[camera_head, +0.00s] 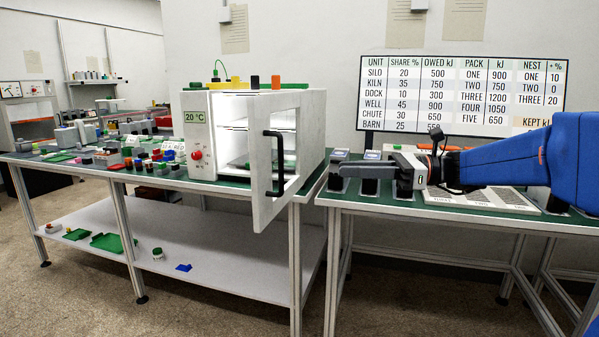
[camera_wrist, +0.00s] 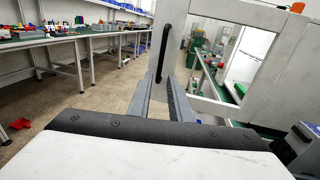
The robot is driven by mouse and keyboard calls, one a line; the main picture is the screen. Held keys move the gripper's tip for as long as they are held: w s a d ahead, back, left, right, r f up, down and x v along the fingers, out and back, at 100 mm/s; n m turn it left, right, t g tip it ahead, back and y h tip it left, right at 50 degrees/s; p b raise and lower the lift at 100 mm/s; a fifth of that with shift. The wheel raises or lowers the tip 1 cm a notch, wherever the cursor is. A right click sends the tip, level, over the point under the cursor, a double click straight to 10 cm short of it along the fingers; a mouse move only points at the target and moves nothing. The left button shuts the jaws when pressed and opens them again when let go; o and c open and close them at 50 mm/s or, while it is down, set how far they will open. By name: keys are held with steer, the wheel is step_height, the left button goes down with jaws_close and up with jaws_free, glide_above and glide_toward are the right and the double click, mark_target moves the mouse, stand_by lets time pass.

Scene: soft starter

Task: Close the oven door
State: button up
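The white oven (camera_head: 308,130) stands on the left green-topped bench with its door (camera_head: 257,170) swung well open toward the camera. The door has a window and a black bar handle (camera_head: 281,163), which also shows upright in the wrist view (camera_wrist: 160,52). Through the doorway a shelf shows in the lit chamber. My gripper (camera_head: 332,168) is to the right of the door, its fingers pointing left toward it.
Small coloured parts cover the left bench (camera_head: 110,178). A reel-like row of items lies atop the oven, including an orange block (camera_head: 276,82). Dark devices (camera_head: 370,185) stand on the right bench beneath my gripper. The floor (camera_head: 210,310) in front is clear.

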glide_above(281, 189)
steer(key=shift+w+r, duration=0.25)
steer(key=shift+w, duration=0.1)
stand_by(0.6)
jaws_close()
